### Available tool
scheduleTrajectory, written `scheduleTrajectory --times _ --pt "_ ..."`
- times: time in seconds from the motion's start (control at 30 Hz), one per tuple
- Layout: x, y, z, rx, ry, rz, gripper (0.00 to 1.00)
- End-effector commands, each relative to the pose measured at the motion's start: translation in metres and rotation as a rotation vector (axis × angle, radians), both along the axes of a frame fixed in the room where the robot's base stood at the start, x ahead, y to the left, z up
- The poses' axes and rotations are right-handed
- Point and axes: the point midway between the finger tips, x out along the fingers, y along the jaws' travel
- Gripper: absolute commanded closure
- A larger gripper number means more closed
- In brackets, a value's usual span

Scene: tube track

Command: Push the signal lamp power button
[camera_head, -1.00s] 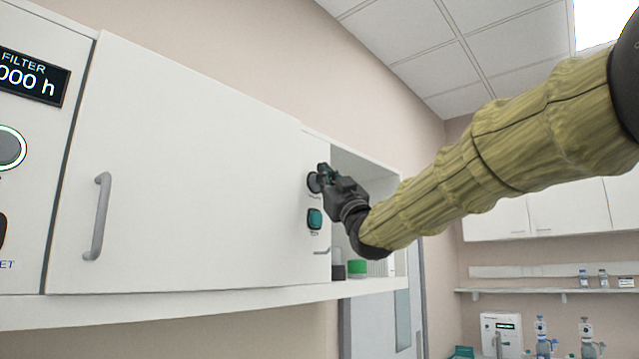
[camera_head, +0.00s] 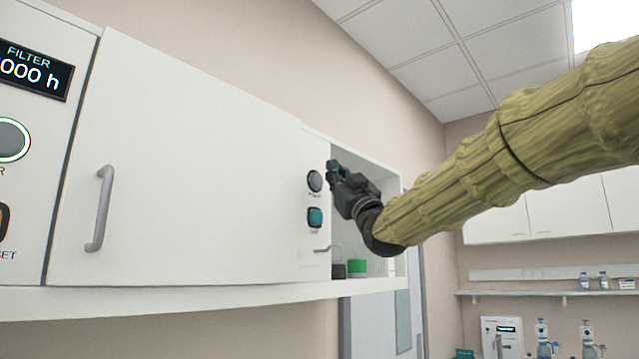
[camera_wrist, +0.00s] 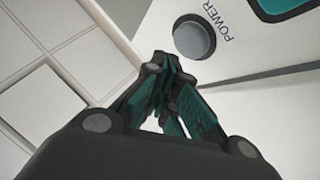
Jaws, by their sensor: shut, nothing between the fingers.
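A round grey button (camera_head: 315,181) sits on the narrow white panel right of the cabinet door in the head view. It also shows in the wrist view (camera_wrist: 193,38), with the word POWER beside it. My gripper (camera_head: 331,166) is shut and empty, just right of and slightly above the button in the head view, with the whole button uncovered. In the wrist view my fingertips (camera_wrist: 158,58) lie to the left of the button, apart from it in the picture. I cannot tell the exact distance to the panel.
A teal square button (camera_head: 315,217) lies below the round one. A white cabinet door (camera_head: 190,170) with a grey handle (camera_head: 100,208) fills the left. An open compartment behind my gripper holds a green-topped item (camera_head: 357,267). A wall shelf (camera_head: 540,293) stands far right.

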Motion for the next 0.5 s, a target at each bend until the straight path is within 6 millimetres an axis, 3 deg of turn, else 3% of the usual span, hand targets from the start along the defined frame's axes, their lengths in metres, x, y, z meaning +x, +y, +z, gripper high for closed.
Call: scheduleTrajectory --times 0.5 --pt "-0.024 -0.033 -0.001 0.003 -0.001 0.000 1.00"
